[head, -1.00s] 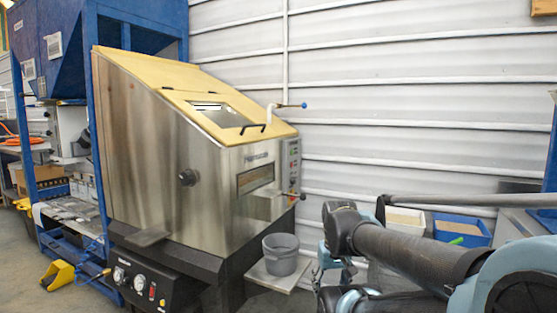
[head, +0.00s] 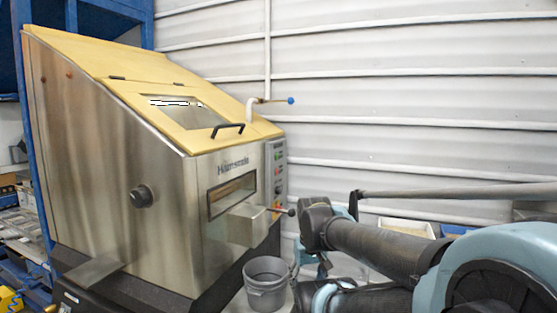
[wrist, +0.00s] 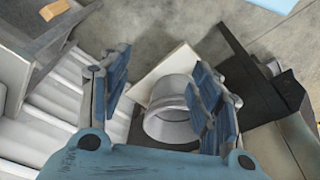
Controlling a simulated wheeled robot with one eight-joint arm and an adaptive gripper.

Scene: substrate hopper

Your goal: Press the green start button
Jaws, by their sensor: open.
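The steel hopper machine (head: 160,225) with a yellow lid stands left of centre in the head view. Its narrow control panel (head: 277,172) is on the right end of the front, seen at a steep angle. Small buttons show there, some greenish, but I cannot clearly tell which is the start button. The wrist view does not clearly show the panel. My gripper (wrist: 162,65) is open in the wrist view, its two blue-padded fingers apart with nothing held. In the head view my gripper is mostly hidden behind my arm, low and right of the panel.
A grey bucket (head: 266,283) stands below the machine's steel chute (head: 248,226); it also shows beneath my fingers in the wrist view (wrist: 172,122). A ribbed white wall (head: 420,120) closes off the back.

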